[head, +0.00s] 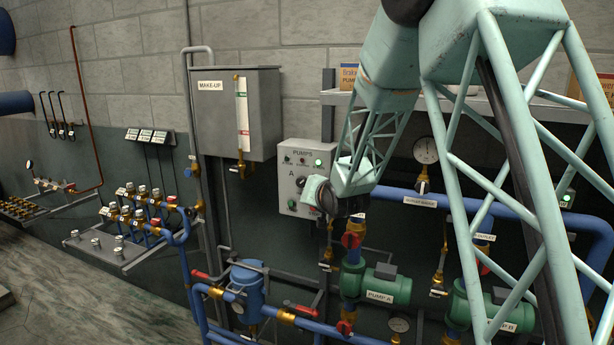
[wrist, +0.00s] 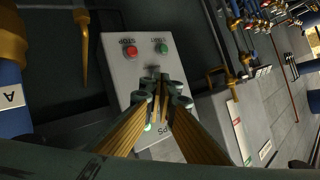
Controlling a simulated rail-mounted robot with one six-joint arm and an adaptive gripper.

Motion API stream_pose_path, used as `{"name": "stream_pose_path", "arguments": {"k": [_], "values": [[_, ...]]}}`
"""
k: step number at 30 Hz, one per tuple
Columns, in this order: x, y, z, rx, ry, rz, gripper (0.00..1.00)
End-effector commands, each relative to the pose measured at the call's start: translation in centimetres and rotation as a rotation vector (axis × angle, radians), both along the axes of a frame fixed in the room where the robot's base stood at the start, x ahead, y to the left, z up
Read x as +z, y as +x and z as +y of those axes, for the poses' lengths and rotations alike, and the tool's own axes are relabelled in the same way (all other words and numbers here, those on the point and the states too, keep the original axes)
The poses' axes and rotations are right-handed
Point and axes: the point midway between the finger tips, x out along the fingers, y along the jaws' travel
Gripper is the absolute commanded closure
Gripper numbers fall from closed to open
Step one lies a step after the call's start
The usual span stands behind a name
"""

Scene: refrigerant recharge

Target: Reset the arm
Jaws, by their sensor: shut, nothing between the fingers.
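My arm reaches across the head view from the upper right, and its wrist end is in front of the right side of the grey pump control panel (head: 292,188). The fingers are not clear in the head view. In the wrist view my gripper (wrist: 163,100) is shut and empty, its brass-coloured fingers converging in front of the same panel (wrist: 122,72). A red button (wrist: 131,52) and a green button (wrist: 162,47) show beyond the fingertips. The fingers hide part of the panel's middle. I cannot tell whether the tips touch it.
The grey MAKE-UP tank (head: 222,110) hangs left of the panel. A blue pipe (head: 405,194), a pressure gauge (head: 426,150) and green pump A (head: 378,284) are near the arm. A blue vessel (head: 247,290) and valve manifolds (head: 140,215) are further left. The floor at lower left (head: 60,290) is mostly clear.

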Motion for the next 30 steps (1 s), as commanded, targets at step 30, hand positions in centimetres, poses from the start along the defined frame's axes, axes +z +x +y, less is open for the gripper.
{"name": "stream_pose_path", "arguments": {"k": [30], "values": [[8.1,-15.9,-9.8,-0.037,-0.195,0.213,1.0]]}}
